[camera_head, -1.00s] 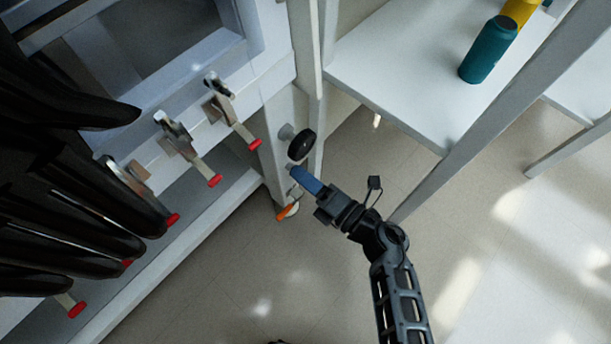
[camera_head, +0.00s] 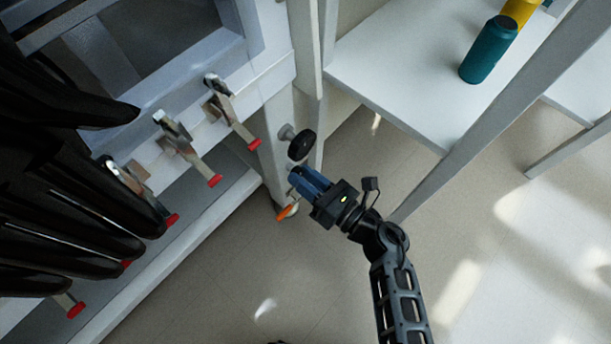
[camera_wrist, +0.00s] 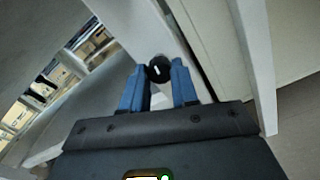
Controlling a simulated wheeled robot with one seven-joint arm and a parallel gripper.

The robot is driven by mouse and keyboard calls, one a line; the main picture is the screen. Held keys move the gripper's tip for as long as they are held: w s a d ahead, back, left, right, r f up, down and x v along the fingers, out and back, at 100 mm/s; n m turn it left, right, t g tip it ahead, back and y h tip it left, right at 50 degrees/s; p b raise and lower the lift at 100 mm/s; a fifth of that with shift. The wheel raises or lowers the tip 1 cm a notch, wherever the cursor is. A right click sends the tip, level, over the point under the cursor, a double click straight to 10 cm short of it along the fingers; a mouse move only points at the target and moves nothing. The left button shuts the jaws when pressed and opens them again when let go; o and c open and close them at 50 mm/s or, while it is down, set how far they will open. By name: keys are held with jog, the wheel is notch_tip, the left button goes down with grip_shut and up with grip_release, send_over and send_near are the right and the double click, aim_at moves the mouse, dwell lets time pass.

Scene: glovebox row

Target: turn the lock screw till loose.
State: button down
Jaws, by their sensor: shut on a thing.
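The lock screw (camera_wrist: 158,69) has a round black head with a white mark across it. In the wrist view it sits between the tips of my two blue fingers, against a pale grey post. My gripper (camera_wrist: 159,78) is shut on its head, one finger on each side. In the head view my gripper (camera_head: 294,175) reaches the lower part of the post from the right, and its fingers hide the screw's head.
A black round handwheel (camera_head: 302,145) sticks out of the post just above my fingers. An orange lever (camera_head: 286,213) lies below them. Red-tipped clamps (camera_head: 231,112) line the box edge at left. A white shelf (camera_head: 385,75) with bottles stands right. Floor below is clear.

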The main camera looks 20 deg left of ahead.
jog(key=shift+f+n, duration=0.1)
jog(key=shift+n, duration=0.7)
jog(key=c, duration=0.9)
grip_release()
jog(key=shift+o, duration=0.2)
jog(key=shift+d, duration=0.1)
jog(key=p+v, duration=0.2)
jog(key=v, duration=0.5)
jog(key=shift+s+d, duration=0.15)
jog(key=shift+d, duration=0.15)
